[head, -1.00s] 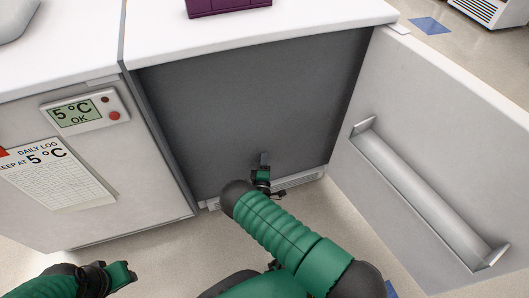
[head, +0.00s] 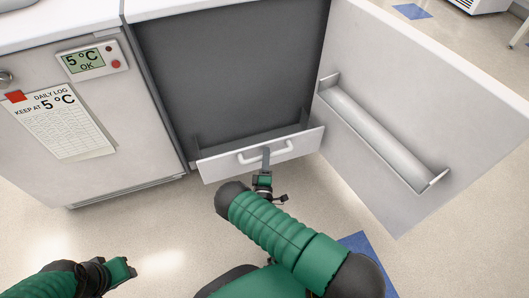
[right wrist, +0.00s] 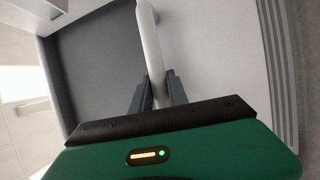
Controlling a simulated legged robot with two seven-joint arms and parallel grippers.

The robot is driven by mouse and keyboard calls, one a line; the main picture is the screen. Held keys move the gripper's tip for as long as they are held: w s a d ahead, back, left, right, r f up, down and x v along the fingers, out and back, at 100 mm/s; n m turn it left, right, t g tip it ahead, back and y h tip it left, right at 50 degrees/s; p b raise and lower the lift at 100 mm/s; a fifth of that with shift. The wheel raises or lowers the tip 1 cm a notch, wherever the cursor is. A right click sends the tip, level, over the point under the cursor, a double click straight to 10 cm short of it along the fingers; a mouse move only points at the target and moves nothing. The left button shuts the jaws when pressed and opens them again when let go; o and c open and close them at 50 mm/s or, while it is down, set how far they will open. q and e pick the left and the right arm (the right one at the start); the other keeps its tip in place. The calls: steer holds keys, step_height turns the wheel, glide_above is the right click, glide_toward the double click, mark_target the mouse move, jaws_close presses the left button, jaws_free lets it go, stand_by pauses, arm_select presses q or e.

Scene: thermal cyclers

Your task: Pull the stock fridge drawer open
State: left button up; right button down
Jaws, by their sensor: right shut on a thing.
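The fridge drawer (head: 220,168) has a white front with a white bar handle (head: 247,159), low in the open fridge in the head view. The drawer front stands out from the dark interior (head: 230,70). My right gripper (head: 266,158) is shut on the handle. In the right wrist view the handle (right wrist: 150,45) runs between the two dark fingers of the right gripper (right wrist: 158,88). My left gripper (head: 130,268) is at the lower left of the head view, away from the fridge; its fingers are too unclear to tell their state.
The fridge door (head: 450,95) stands open on the right, with a shelf bar (head: 375,130) on its inner side. A closed cabinet (head: 110,125) with a temperature display (head: 85,59) and a paper log (head: 58,122) is on the left. The floor in front is clear.

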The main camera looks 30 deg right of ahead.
arm_select(q)
steer(key=shift+s+r, duration=0.1)
steer(key=shift+s, duration=0.3)
arm_select(e)
steer(key=shift+s+a+f, duration=0.15)
steer(key=shift+s, duration=0.65)
steer(key=c, duration=1.3)
jaws_free()
steer(key=shift+w, duration=0.1)
arm_select(q)
steer(key=shift+r+p, duration=0.6)
arm_select(e)
steer(key=v, duration=1.7)
